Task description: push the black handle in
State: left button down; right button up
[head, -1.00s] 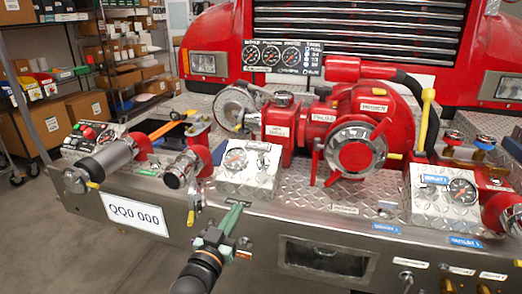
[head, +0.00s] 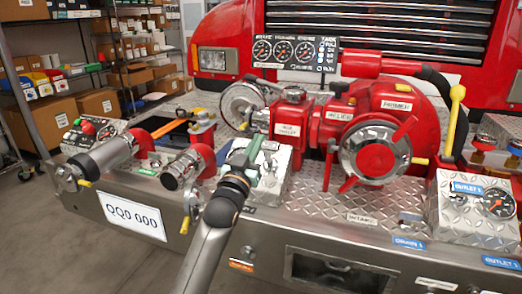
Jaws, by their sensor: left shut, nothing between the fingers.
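The red pump (head: 372,150) stands on the diamond-plate bumper deck, with a large round silver cap facing me. My left gripper (head: 243,152) is shut and empty. It is in front of the left part of a small silver gauge panel (head: 272,168), just right of a capped silver outlet (head: 181,170). The gripper and its wrist cover much of that panel, and its gauge is hidden. I cannot clearly make out a black handle; one may be behind my gripper. I cannot tell whether the gripper touches the panel. My right gripper is not in view.
Another gauge panel (head: 465,212) stands at the right. The bumper front carries a white plate (head: 131,215) and a dark recess (head: 335,272). Shelves with boxes stand behind at left.

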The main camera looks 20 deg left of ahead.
aim_at(266, 149)
pick_arm(q)
jog(key=w+f+b, duration=0.1)
jog(key=w+f, duration=0.2)
jog(key=shift+w, duration=0.2)
dwell(0.3)
